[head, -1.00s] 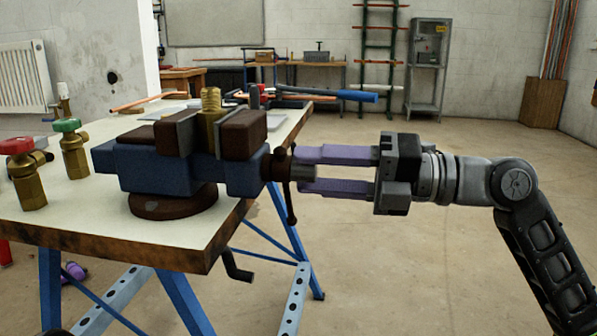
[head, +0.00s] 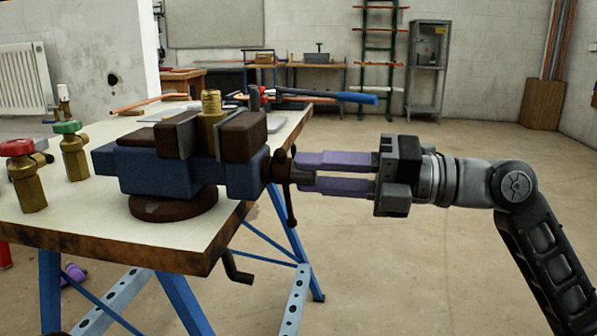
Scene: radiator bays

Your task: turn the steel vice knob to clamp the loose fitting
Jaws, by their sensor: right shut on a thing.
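The blue vice (head: 150,170) with dark brown jaws stands on the front right part of the workbench. A brass threaded fitting (head: 211,105) stands upright between its jaws; whether both jaws touch it cannot be told. The steel knob (head: 303,177) sticks out at the vice's right end, beside a dark bar (head: 291,205) that hangs down. My right gripper (head: 300,173) reaches in from the right, with one purple finger above the knob and one below. It is shut on the knob, and the fingers hide part of it. My left gripper is not in view.
Brass valves with a red handle (head: 16,148) and a green handle (head: 66,127) stand left of the vice on the bench top (head: 80,215). A blue-handled tool (head: 340,96) lies at the back, past the bench edge. The floor (head: 420,270) on the right is clear.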

